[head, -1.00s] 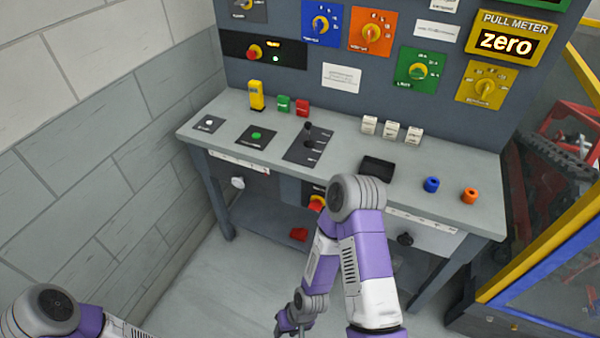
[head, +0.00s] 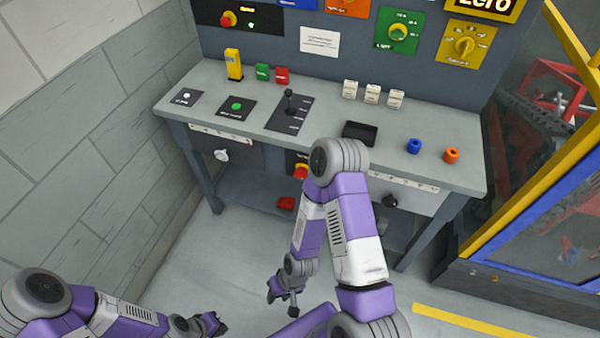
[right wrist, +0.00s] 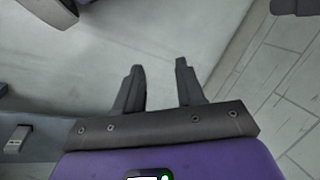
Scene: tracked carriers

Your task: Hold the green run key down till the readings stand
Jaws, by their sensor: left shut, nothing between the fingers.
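The green key (head: 236,106) is a round button on a dark plate, left on the bench top (head: 330,112). Nothing touches it. My left gripper (head: 220,326) is at the bottom edge of the head view, low in front of the bench, shut and empty. My right gripper (head: 281,292) hangs low over the floor in front of the bench, apart from it. In the right wrist view its two fingers (right wrist: 159,68) stand apart with nothing between them.
A white button (head: 187,96) and a black lever (head: 289,103) flank the green key. A block wall (head: 80,110) is at left and a yellow-framed enclosure (head: 545,165) at right. Open floor lies in front.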

